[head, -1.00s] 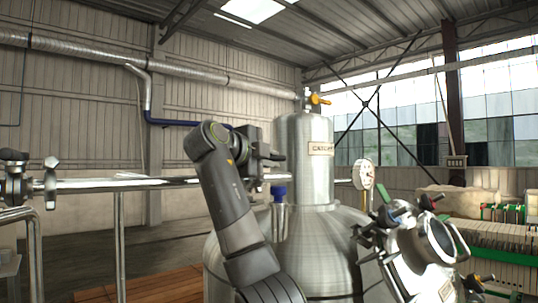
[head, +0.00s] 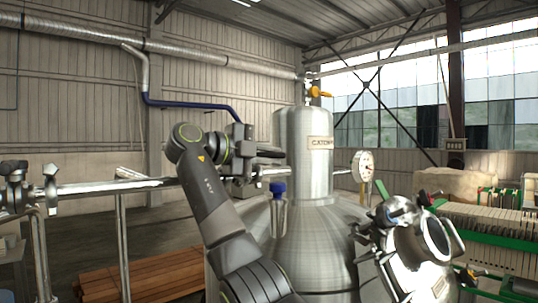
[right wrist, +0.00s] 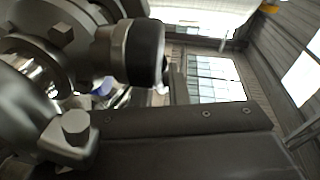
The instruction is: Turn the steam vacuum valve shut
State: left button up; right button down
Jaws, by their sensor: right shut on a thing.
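My right gripper (head: 268,156) is beside the upper left of the steel tank's column, its jaws pointing right. It is shut on a handle that it mostly hides in the head view. The right wrist view shows a metal valve body (right wrist: 72,125) close up, with a black-ended lever (right wrist: 135,52) sticking out above a dark gripper part (right wrist: 190,150). I take this to be the steam vacuum valve, but no label on it is readable. My left gripper is not in view.
The tall steel column (head: 303,165) stands just right of the gripper, with a yellow-handled valve (head: 318,92) on top. A blue-capped fitting (head: 278,188) sits just below the jaws. A gauge (head: 363,166) and an open round hatch (head: 437,237) are at the right. A horizontal pipe (head: 110,186) runs left.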

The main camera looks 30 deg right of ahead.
jog(key=c, duration=1.7)
grip_release()
jog(key=shift+a, duration=0.2)
jog(key=a+r+b, duration=0.1)
jog(key=a+r, duration=0.1)
jog(key=a, duration=1.4)
jog(key=shift+a+r, duration=0.15)
jog(key=shift+a, duration=0.2)
jog(key=shift+o, duration=0.4)
